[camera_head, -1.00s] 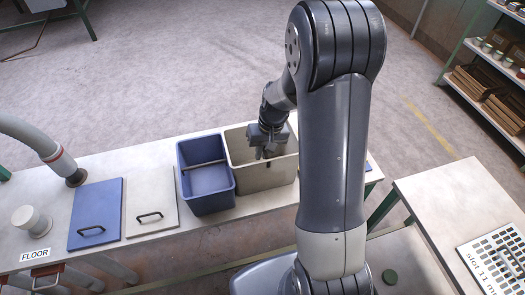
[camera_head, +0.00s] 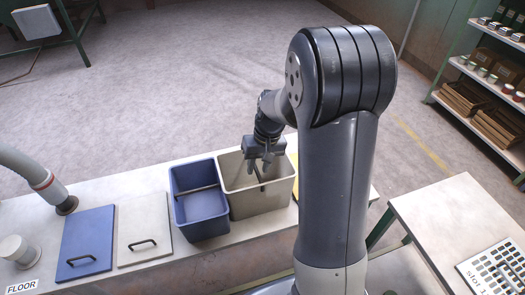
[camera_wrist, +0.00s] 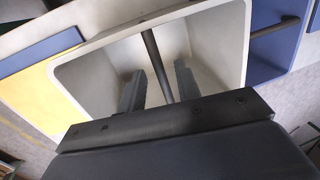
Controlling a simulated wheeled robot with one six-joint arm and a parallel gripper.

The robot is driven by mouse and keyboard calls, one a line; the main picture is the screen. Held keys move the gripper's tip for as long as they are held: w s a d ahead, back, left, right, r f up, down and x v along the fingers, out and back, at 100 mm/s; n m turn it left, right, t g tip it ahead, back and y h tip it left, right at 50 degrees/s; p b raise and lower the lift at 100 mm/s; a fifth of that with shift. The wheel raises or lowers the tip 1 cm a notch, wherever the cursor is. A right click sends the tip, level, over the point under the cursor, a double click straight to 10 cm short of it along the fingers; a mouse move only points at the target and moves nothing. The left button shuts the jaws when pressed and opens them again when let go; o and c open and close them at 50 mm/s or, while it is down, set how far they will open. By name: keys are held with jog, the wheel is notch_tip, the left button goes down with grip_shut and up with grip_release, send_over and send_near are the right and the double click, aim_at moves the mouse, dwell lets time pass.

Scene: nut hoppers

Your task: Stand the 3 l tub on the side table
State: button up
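Two open tubs with a bar across each stand on the long bench: a blue tub (camera_head: 200,210) and a cream tub (camera_head: 257,200). I cannot read a size on either. My gripper (camera_head: 258,170) points down over the cream tub. In the wrist view its two fingers (camera_wrist: 158,88) are apart, with the cream tub's dark bar (camera_wrist: 157,65) showing between them. Whether they touch the bar cannot be told. A light-topped table (camera_head: 435,215) stands at the right, apart from the bench.
Left of the tubs lie a cream lid (camera_head: 144,228) and a blue lid (camera_head: 86,240) with handles. A hose (camera_head: 30,172) and a white knob-like piece (camera_head: 18,248) are further left. A perforated plate (camera_head: 498,265) covers part of the right table; its far left part is clear.

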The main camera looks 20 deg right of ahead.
notch_tip(320, 180, up, 7)
jog(key=d, duration=0.1)
jog(key=shift+d+r, duration=0.2)
jog(key=shift+d, duration=0.05)
